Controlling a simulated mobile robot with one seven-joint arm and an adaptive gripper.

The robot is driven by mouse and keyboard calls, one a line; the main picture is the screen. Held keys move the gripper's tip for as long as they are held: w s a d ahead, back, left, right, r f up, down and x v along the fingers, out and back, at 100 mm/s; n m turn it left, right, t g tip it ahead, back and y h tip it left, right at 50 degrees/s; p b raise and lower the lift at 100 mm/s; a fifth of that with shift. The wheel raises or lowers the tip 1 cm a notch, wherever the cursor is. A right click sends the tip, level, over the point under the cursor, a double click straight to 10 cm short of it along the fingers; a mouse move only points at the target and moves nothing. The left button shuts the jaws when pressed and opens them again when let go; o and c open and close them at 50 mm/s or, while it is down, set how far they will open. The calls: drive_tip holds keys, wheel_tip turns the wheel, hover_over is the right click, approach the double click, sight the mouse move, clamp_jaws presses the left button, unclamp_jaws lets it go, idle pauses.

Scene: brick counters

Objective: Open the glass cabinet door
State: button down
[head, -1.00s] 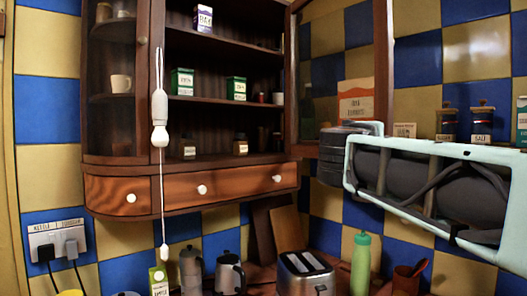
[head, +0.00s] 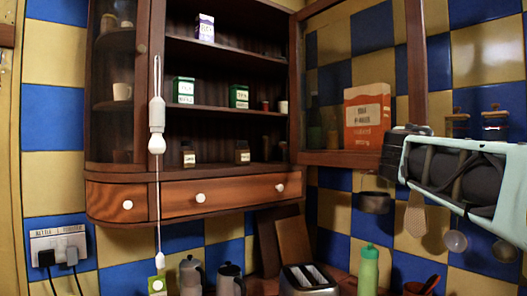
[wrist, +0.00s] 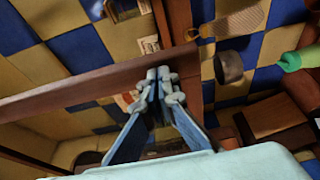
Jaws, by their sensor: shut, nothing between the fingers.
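The glass cabinet door (head: 345,158) stands swung out to the right of the wooden cabinet (head: 229,110), with the shelves exposed. Its dark wooden frame (wrist: 95,85) also crosses the wrist view. My gripper (wrist: 163,75) is shut and empty, its fingertips at the door frame; I cannot tell whether they touch it. In the head view my arm comes in from the right and ends by the door's lower right corner, where the fingertips are hidden.
Green and white tins (head: 184,90) and jars stand on the shelves. A white pull cord (head: 157,115) hangs in front of the cabinet. Below are a toaster (head: 308,279) and a green bottle (head: 368,268). A pan (head: 374,201) and utensils hang on the right wall.

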drive_tip(key=w+d, duration=0.1)
drive_tip(key=d, duration=0.2)
drive_tip(key=w+d, duration=0.1)
drive_tip(key=d, duration=0.1)
drive_tip(key=shift+w+f, duration=0.1)
drive_tip(key=shift+w, duration=0.2)
drive_tip(key=shift+s+a, duration=0.1)
